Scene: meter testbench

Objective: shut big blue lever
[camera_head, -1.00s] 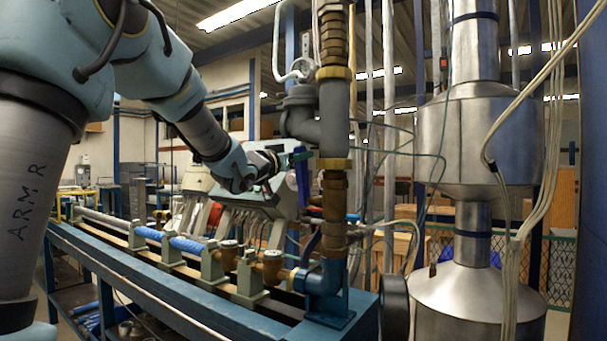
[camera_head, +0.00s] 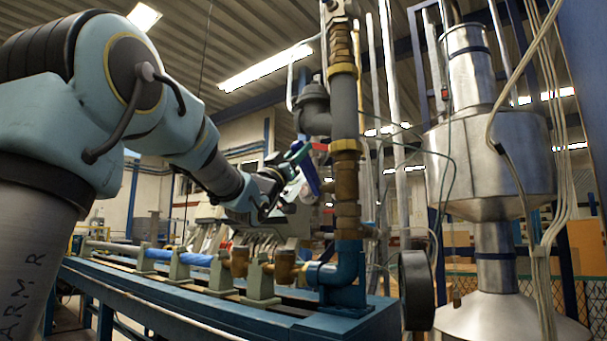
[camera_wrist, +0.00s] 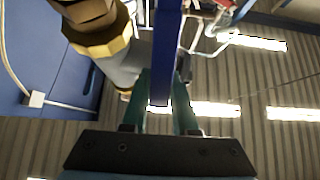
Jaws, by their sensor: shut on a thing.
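The big blue lever (camera_head: 309,175) stands beside the vertical pipe in the head view, tilted with its upper end leaning left. My gripper (camera_head: 299,152) is at the lever, just left of the pipe, with its green fingers on it. In the wrist view the lever (camera_wrist: 167,45) is a long blue bar running up from between the two fingers of my gripper (camera_wrist: 163,112). The fingers are closed on its sides. The valve body that the lever turns is hard to make out.
The vertical pipe (camera_head: 345,115) with brass fittings is close right of my gripper; a brass nut (camera_wrist: 100,40) shows in the wrist view. A blue bench (camera_head: 215,307) with clamps and pipes lies below. A large metal vessel (camera_head: 490,165) stands farther right.

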